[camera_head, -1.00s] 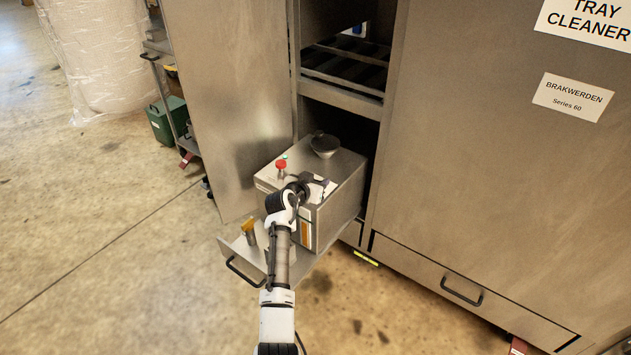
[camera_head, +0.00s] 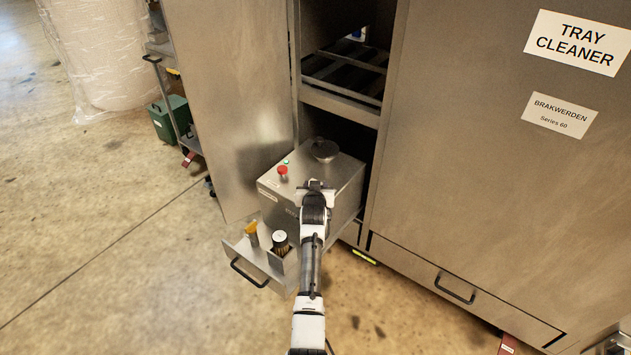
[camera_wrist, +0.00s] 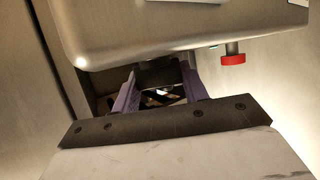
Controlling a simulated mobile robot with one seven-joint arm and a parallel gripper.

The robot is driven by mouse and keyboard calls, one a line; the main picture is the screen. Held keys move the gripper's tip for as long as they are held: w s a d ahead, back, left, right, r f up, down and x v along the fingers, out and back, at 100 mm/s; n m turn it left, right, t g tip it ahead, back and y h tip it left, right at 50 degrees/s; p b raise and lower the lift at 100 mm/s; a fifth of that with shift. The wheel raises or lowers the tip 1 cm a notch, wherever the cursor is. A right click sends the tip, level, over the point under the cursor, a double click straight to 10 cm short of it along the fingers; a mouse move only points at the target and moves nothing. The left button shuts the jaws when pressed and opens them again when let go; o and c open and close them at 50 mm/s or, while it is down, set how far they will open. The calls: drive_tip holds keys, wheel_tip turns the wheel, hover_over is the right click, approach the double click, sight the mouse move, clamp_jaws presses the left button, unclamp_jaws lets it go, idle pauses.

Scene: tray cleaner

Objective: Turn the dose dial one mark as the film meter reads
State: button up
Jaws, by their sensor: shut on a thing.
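A steel dosing box (camera_head: 330,175) stands in the open lower bay, with a red button (camera_head: 283,171), a small green light (camera_head: 286,161) and a round black cap (camera_head: 324,150) on top. My gripper (camera_head: 316,185) is at the box's near upper edge. In the wrist view its purple fingers (camera_wrist: 160,90) are either side of a dark piece (camera_wrist: 158,75) just below the box's edge, and are shut on it. I cannot tell whether this piece is the dose dial. The red button also shows there (camera_wrist: 232,59). No dial marks or film meter reading can be made out; my arm covers much of the front.
A pulled-out drawer (camera_head: 262,268) below the box holds a yellow-topped item (camera_head: 251,234) and a black cylinder (camera_head: 280,241). An open steel door (camera_head: 235,110) stands at left, the closed cabinet front (camera_head: 480,180) at right.

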drive_tip(key=shift+d+f+n+y+b, duration=0.2)
drive_tip(key=shift+n+y+b, duration=0.3)
drive_tip(key=shift+n+y, duration=0.25)
drive_tip(key=n+y+b, duration=0.1)
drive_tip(key=y+b, duration=0.1)
drive_tip(key=b, duration=0.1)
drive_tip(key=shift+f+n, duration=0.15)
drive_tip(key=shift+n, duration=0.2)
drive_tip(key=n+y+b, duration=0.1)
drive_tip(key=b, duration=0.2)
drive_tip(key=shift+a+g+y, duration=0.15)
drive_tip(key=shift+g+y, duration=0.1)
drive_tip(key=shift+g, duration=0.15)
drive_tip(key=shift+n, duration=0.3)
drive_tip(key=shift+r+g+y+b, duration=0.3)
drive_tip(key=shift+y+b, duration=0.1)
drive_tip(key=shift+b, duration=0.1)
drive_tip(key=o, duration=1)
